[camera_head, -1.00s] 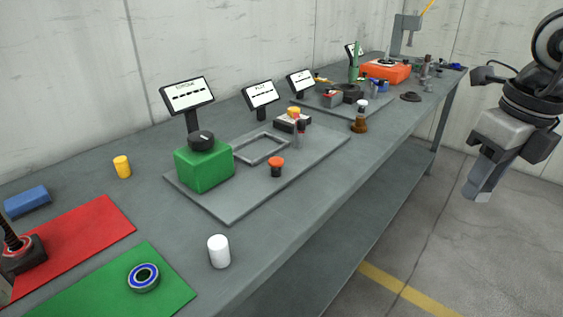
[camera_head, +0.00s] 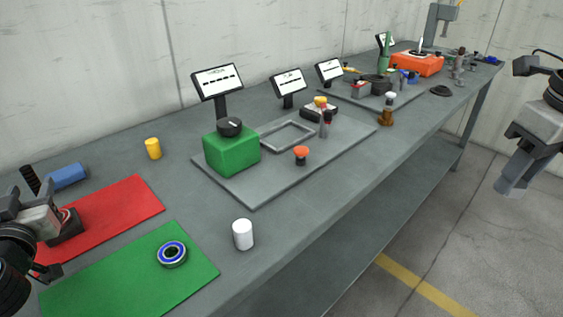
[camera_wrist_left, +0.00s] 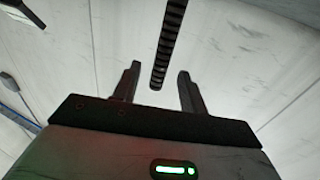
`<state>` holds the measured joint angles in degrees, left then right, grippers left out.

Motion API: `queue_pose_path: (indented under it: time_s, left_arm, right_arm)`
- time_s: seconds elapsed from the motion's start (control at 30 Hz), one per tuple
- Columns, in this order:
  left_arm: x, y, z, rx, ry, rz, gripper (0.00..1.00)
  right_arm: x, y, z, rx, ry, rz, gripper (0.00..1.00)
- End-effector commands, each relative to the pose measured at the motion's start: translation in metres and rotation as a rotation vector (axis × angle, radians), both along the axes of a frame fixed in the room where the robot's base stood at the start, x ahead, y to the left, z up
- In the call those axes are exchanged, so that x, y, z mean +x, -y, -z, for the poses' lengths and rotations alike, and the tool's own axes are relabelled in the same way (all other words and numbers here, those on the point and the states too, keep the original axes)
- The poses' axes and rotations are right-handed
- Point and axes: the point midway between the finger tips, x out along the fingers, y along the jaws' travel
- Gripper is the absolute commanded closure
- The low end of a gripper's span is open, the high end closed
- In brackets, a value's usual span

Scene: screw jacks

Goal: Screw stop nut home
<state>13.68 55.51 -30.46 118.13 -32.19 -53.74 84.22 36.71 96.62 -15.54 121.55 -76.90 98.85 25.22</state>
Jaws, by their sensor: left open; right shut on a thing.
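A dark threaded screw (camera_head: 30,181) rises at the far left of the head view, above a dark jack base (camera_head: 68,229) on the red mat (camera_head: 125,210). My left gripper (camera_head: 45,218) is in front of the jack and hides part of it. In the left wrist view the gripper's two fingers (camera_wrist_left: 160,85) are apart, with the threaded screw (camera_wrist_left: 169,40) showing between and beyond them. I cannot make out a stop nut. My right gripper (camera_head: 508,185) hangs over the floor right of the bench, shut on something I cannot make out.
A blue-ringed bearing (camera_head: 172,253) lies on the green mat (camera_head: 120,285). A white cylinder (camera_head: 243,234), yellow cylinder (camera_head: 153,148) and blue block (camera_head: 66,177) stand nearby. A green box (camera_head: 232,153) sits on a grey plate (camera_head: 270,180). The bench front is mostly clear.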

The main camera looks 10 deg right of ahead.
Motion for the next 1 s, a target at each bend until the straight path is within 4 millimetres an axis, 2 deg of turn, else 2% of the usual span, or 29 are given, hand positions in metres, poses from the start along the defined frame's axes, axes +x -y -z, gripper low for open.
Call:
queue_pose_path:
  time_s: [0.2,0.4,0.53,0.93,0.97,1.0]
  left_arm:
    - [0.004,-0.001,-0.002,0.000,0.001,-0.001,0.57]
    - [0.032,-0.008,-0.009,0.001,0.003,-0.002,0.57]
    - [0.046,-0.011,-0.005,-0.001,0.001,-0.002,0.57]
    - [0.050,-0.012,-0.003,0.000,-0.001,0.000,0.57]
    - [0.050,-0.012,-0.003,0.000,-0.001,0.000,0.60]
    - [0.050,-0.012,-0.003,0.000,-0.001,0.000,0.71]
  right_arm:
    - [0.000,0.000,-0.003,0.000,0.000,0.000,0.91]
    - [0.000,0.000,-0.017,0.000,0.000,0.000,0.91]
    - [0.000,0.000,-0.018,0.000,0.000,0.000,0.91]
    - [0.000,0.000,-0.018,0.000,0.000,0.000,0.91]
    - [0.000,0.000,-0.018,0.000,0.000,0.000,0.91]
    - [0.000,0.000,-0.018,0.000,0.000,0.000,0.91]
